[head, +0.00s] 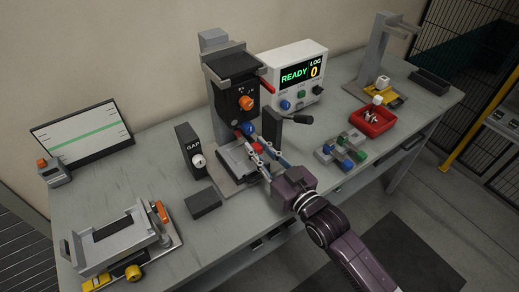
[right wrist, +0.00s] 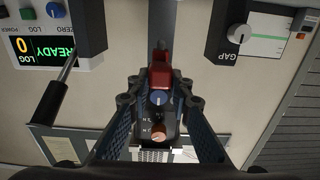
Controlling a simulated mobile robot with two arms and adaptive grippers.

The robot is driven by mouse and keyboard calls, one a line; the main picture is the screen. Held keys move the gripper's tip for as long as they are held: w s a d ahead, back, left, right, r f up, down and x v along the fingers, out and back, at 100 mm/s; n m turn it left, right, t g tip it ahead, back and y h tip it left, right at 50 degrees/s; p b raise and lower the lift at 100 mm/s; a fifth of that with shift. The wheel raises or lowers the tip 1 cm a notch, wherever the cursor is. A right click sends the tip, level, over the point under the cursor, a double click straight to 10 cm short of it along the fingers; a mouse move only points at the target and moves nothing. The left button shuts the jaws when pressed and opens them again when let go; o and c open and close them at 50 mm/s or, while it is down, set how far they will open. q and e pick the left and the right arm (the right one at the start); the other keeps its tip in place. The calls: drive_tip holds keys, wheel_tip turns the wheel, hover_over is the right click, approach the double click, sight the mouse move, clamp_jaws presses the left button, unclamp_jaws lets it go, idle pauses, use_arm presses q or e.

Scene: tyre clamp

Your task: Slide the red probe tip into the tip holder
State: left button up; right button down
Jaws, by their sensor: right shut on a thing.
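My right gripper (head: 259,150) reaches in front of the test stand and is shut on the red probe tip (head: 257,148). In the right wrist view the red probe tip (right wrist: 160,72) shows as a red block between the fingers (right wrist: 160,92). A round blue part (head: 247,128) sits on the stand just above the gripper; it also shows in the right wrist view (right wrist: 160,98), close to the red tip. I cannot tell whether it is the tip holder, or whether the red tip touches it. My left gripper is not in view.
The stand (head: 224,80) has an orange knob (head: 246,103). The GAP box (head: 190,150) stands left of it, the READY display (head: 293,76) behind right. A black-handled lever (head: 300,119) is close right of the gripper. A red tray (head: 372,119) and coloured parts (head: 342,148) lie farther right.

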drive_tip(key=shift+w+a, duration=0.2)
drive_tip(key=shift+w, duration=0.05)
idle(0.4)
drive_tip(key=c, duration=1.7)
unclamp_jaws()
drive_tip(key=shift+o, duration=0.2)
drive_tip(key=v, duration=1.2)
